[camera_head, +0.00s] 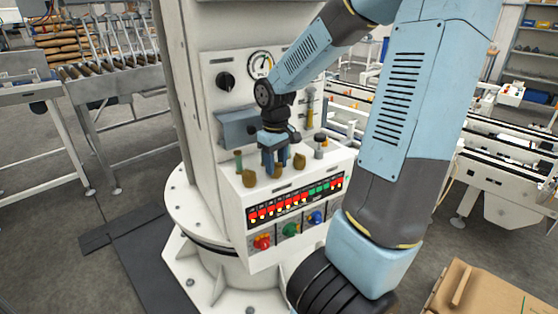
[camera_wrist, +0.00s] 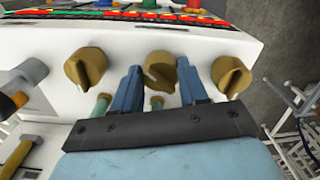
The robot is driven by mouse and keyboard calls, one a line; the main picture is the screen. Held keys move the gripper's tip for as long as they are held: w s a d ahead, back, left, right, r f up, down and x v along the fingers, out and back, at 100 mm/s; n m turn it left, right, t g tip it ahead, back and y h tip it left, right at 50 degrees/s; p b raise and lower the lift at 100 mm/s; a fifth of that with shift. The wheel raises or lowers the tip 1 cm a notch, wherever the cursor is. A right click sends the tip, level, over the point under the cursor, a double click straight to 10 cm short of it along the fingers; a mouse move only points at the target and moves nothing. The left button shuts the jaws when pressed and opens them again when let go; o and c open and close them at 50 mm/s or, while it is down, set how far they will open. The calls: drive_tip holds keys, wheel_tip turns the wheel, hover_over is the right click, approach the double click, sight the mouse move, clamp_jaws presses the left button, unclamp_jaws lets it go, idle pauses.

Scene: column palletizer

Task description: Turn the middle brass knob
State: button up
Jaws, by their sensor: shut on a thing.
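Three brass knobs sit in a row on the white control box. In the wrist view the middle brass knob (camera_wrist: 160,68) lies between the two blue fingers of my gripper (camera_wrist: 157,80), with one brass knob (camera_wrist: 86,67) to its left and another (camera_wrist: 231,75) to its right. My gripper is shut on the middle knob. In the head view my gripper (camera_head: 276,162) points down from above the box, and the middle knob (camera_head: 278,172) shows below its fingers. The outer brass knobs (camera_head: 249,178) and (camera_head: 299,161) stand clear on either side.
The control box (camera_head: 331,159) carries a strip of red and green indicators (camera_head: 297,200). Red (camera_head: 262,242), green (camera_head: 290,230) and blue (camera_head: 315,217) knobs are on its front. A black dial (camera_head: 225,81) and a gauge (camera_head: 261,64) are on the column behind. Small green posts stand near the brass knobs.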

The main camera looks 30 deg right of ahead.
drive_tip(key=m, duration=0.4)
drive_tip(key=shift+d+m, duration=0.1)
drive_tip(key=shift+m, duration=2.2)
drive_tip(key=shift+d, duration=0.1)
drive_tip(key=o, duration=1.1)
drive_tip(key=shift+s, duration=0.15)
drive_tip(key=shift+c, duration=0.2)
drive_tip(key=shift+r, duration=0.1)
